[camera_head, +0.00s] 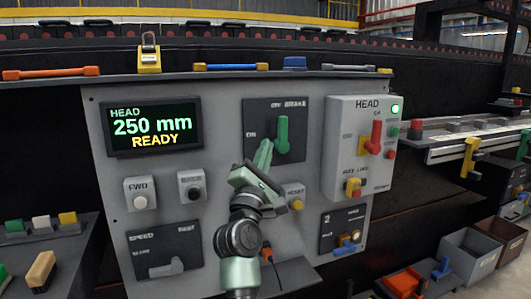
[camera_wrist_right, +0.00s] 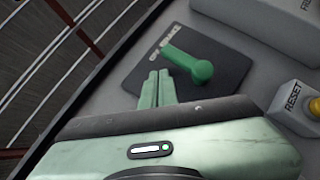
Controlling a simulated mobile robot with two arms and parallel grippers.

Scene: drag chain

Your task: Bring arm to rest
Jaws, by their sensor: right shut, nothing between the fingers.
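My right gripper (camera_head: 265,147) is shut and empty in front of the grey control panel (camera_head: 225,95). In the wrist view its two green fingers (camera_wrist_right: 158,80) lie side by side. They are just beside the green brake lever (camera_wrist_right: 195,66) on its dark plate, and a small gap shows between them. In the head view the lever (camera_head: 282,135) stands upright, just right of the fingertips. I cannot tell the depth between them. My left gripper is not in view.
The display (camera_head: 152,126) reads 250 mm READY. The HEAD box (camera_head: 348,150) with a red lever juts out at right. The yellow RESET button (camera_head: 297,204) is close to my right wrist. Tools lie along the panel's top ledge.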

